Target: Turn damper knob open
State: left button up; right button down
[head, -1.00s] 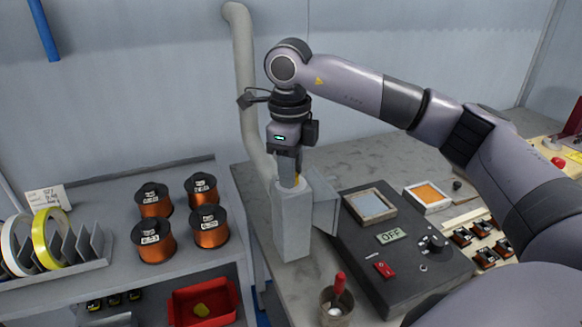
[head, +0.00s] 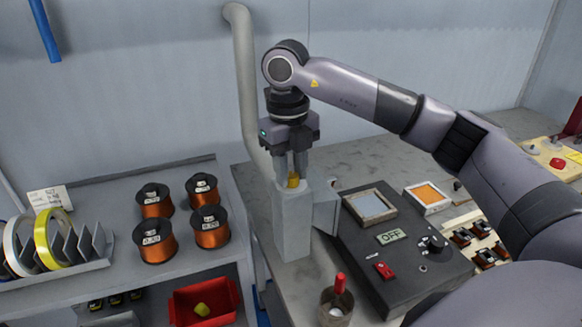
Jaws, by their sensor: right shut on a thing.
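The damper knob (head: 293,181) is a small yellow piece on top of a grey upright duct box (head: 293,222) at the middle of the bench. My right gripper (head: 292,176) points straight down over the box. Its two fingers are shut on the knob, one on each side, and partly hide it. My left gripper is not in view.
A grey pipe (head: 243,80) rises behind the box. Right of it is a dark control unit (head: 415,275) with an OFF display. A cup (head: 336,306) with a red-handled tool stands in front. Copper wire spools (head: 209,226) sit on the left shelf.

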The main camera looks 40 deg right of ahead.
aim_at(290, 175)
jog(key=shift+r, duration=0.15)
dwell(0.3)
jog(key=c, duration=0.8)
grip_release()
notch_tip(290, 175, up, 7)
jog(key=shift+a+r, duration=0.1)
